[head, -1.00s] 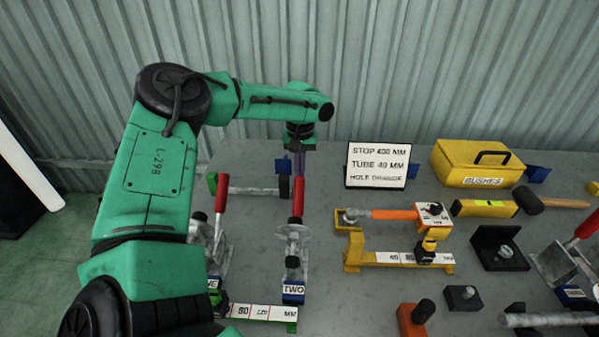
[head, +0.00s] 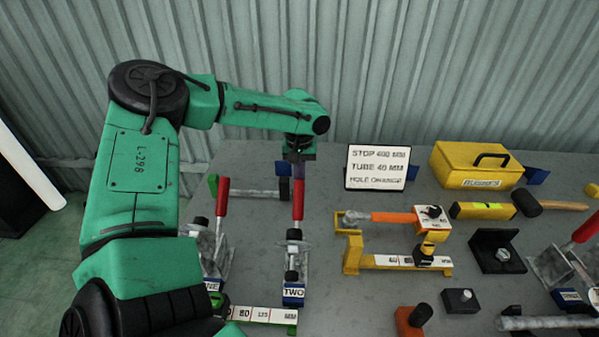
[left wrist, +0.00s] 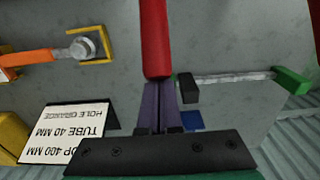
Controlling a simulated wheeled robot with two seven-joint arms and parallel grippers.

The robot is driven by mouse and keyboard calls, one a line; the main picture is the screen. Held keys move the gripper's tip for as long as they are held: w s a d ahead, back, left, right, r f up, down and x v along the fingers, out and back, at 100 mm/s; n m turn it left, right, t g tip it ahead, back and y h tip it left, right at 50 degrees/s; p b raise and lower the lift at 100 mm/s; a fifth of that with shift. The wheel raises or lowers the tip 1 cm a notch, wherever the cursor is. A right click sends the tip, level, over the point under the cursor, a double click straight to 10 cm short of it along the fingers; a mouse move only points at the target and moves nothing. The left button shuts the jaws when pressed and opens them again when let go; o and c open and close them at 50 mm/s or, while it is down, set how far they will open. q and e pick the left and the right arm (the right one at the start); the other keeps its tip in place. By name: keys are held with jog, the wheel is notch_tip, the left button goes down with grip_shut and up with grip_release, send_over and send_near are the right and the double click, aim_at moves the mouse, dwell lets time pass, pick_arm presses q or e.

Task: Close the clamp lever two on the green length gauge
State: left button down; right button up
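Clamp two is marked by a blue TWO label (head: 293,291) on the green length gauge (head: 262,314). Its red lever (head: 298,199) points away toward the back of the bench. My left gripper (head: 298,166) is at the far end of that lever. In the left wrist view the purple fingers (left wrist: 160,108) look pressed together. The red handle (left wrist: 155,40) ends right at their tips and hides them; I see no handle between the fingers. Clamp one's red lever (head: 221,197) stands to the left. My right gripper is out of view.
A white sign (head: 377,167) and a yellow box (head: 478,163) stand at the back right. A yellow gauge with an orange-handled clamp (head: 390,216) lies right of clamp two. Bare bench lies between them. A corrugated wall (head: 420,70) closes off the back.

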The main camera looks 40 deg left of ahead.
aim_at(297, 183)
pick_arm(q)
jog(key=shift+s+d+r+p, duration=0.4)
jog(key=shift+s+p, duration=0.2)
jog(key=shift+s+d+r+p, duration=0.35)
jog(key=shift+s+p, duration=0.2)
jog(key=shift+p, duration=0.05)
jog(key=shift+s+d+r, duration=0.1)
jog(key=shift+s, duration=0.05)
jog(key=shift+s+d+r+p, duration=0.4)
jog(key=shift+s+r+p, duration=0.05)
jog(key=shift+p, duration=0.4)
jog(key=shift+s+d+r+p, duration=0.55)
jog(key=shift+r+p, duration=0.15)
jog(key=shift+r, duration=0.05)
jog(key=shift+s+d+r+p, duration=0.1)
jog(key=shift+d+r+p, duration=0.05)
jog(key=shift+p, duration=0.15)
jog(key=shift+r, duration=0.1)
